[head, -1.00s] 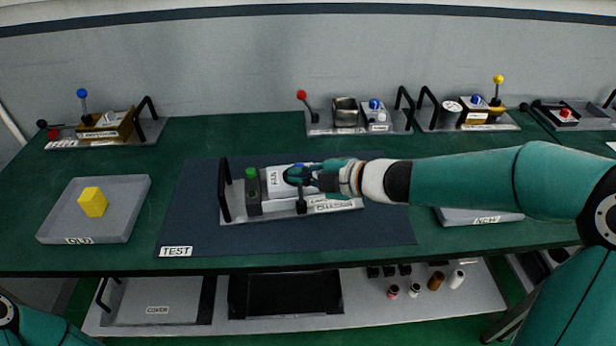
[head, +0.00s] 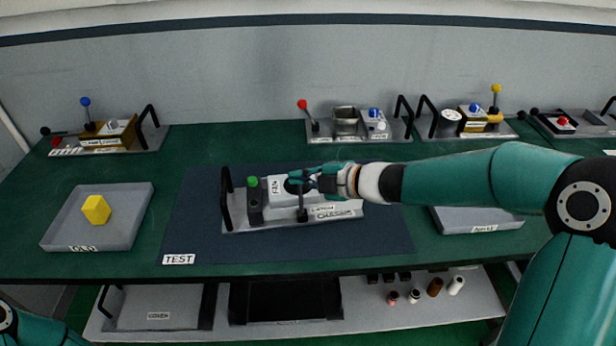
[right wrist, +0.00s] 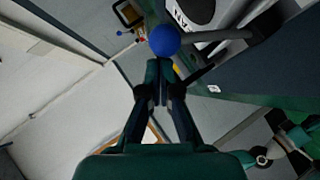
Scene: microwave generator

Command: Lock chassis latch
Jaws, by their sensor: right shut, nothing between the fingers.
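The chassis (head: 240,226) sits on the dark TEST mat (head: 205,240). It carries a black handle at its left end, a green knob (head: 252,182), a white fan box (head: 278,188) and latch and chassis labels. A dark latch post (head: 302,214) stands at its front edge. My right gripper (head: 298,184) is over the chassis by this post, shut and empty. In the right wrist view, the latch's blue ball (right wrist: 164,40) is just beyond the shut fingertips (right wrist: 159,66), and its shaft runs right. I cannot tell whether they touch. My left gripper is out of view.
A grey tray (head: 62,225) with a yellow block (head: 97,209) is at the left. Another tray (head: 478,221) is right of the mat, partly behind my right arm. Several lever units line the back. A shelf (head: 365,312) below holds small parts.

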